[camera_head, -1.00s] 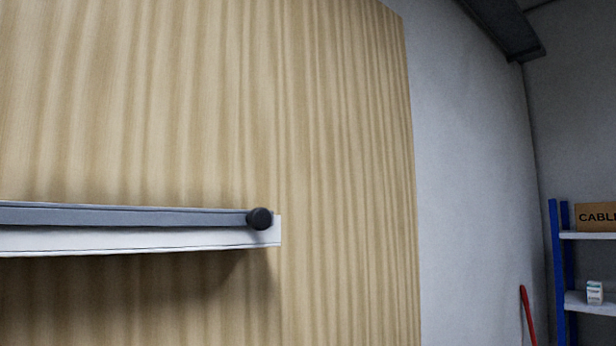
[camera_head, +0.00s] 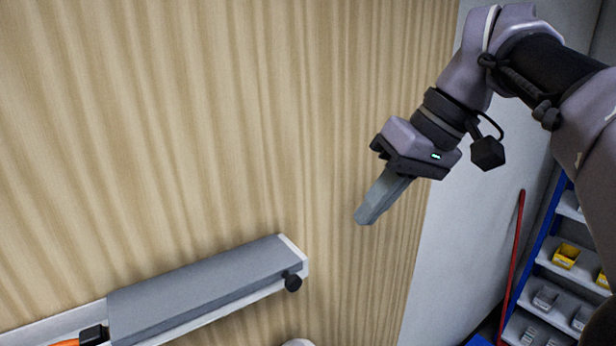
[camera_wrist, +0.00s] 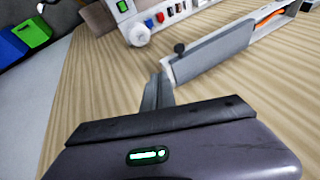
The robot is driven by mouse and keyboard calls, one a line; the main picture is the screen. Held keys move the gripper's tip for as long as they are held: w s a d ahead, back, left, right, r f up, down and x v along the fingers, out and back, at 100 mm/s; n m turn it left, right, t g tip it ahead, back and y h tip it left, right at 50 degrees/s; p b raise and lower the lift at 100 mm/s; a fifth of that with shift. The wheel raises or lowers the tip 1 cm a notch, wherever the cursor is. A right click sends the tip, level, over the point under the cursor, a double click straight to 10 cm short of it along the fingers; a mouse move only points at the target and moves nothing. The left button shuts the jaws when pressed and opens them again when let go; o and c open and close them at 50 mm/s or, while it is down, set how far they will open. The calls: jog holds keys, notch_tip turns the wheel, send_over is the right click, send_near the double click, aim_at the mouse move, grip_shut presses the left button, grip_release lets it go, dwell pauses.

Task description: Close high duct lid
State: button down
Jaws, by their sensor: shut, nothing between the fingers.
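The high duct is a white channel (camera_head: 62,325) on the wooden wall, low in the head view. A grey lid (camera_head: 205,283) lies along its right part, with a black knob (camera_head: 292,283) at its right end. The lid (camera_wrist: 214,52) and knob (camera_wrist: 179,48) also show in the wrist view. I cannot tell how far the lid stands off the channel. My gripper (camera_head: 364,219) is shut and empty, above and right of the knob in the head view and apart from the lid. Its fingers (camera_wrist: 157,88) point toward the lid's knob end in the wrist view.
An orange cable (camera_head: 66,343) shows in the uncovered duct to the left. The wrist view shows a white panel (camera_wrist: 122,7) with sockets. A blue shelf rack (camera_head: 540,250) with bins and a red pole (camera_head: 513,255) stand at the right. The wooden wall (camera_head: 200,120) above the lid is bare.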

jog(key=a+f+b, duration=0.2)
jog(key=a+f, duration=0.6)
jog(key=f, duration=0.1)
jog(key=shift+s+f+b, duration=0.25)
jog(key=shift+f+b, duration=0.05)
